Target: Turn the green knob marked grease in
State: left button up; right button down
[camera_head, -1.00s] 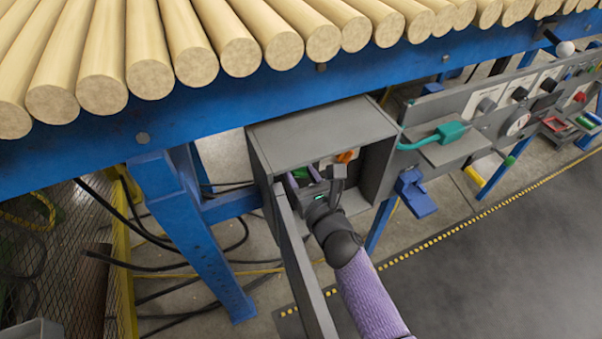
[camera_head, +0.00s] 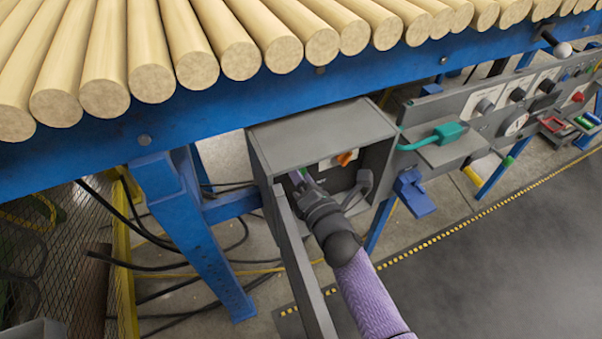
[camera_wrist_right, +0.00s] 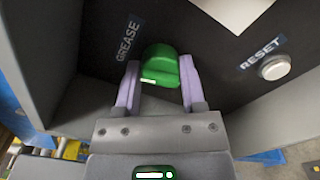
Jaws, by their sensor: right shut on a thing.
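The green knob (camera_wrist_right: 162,66) is in the right wrist view, on a dark panel beside the label GREASE (camera_wrist_right: 128,41). A pale mark shows at its lower left edge. My right gripper (camera_wrist_right: 160,88) has its two pale purple fingers on either side of the knob and is shut on it. My left gripper is in neither view.
An orange knob (camera_head: 346,158) sits on a pale plate in the box. A white RESET button (camera_wrist_right: 274,67) is right of the green knob. The box's open door (camera_head: 304,268) stands left of my arm. A teal plug (camera_head: 447,132) is on a shelf to the right.

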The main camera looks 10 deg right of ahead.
jog(key=m, duration=0.4)
jog(key=shift+m+p, duration=0.3)
jog(key=shift+p, duration=0.05)
jog(key=m, duration=0.2)
jog(key=shift+m, duration=0.4)
jog(key=m+p, duration=0.1)
jog(key=m, duration=0.3)
jog(key=shift+m, duration=0.3)
jog(key=shift+f+m+p, duration=0.1)
jog(key=shift+m+p, duration=0.3)
jog(key=shift+m, duration=2.5)
jog(key=shift+p, duration=0.3)
jog(key=shift+m, duration=0.3)
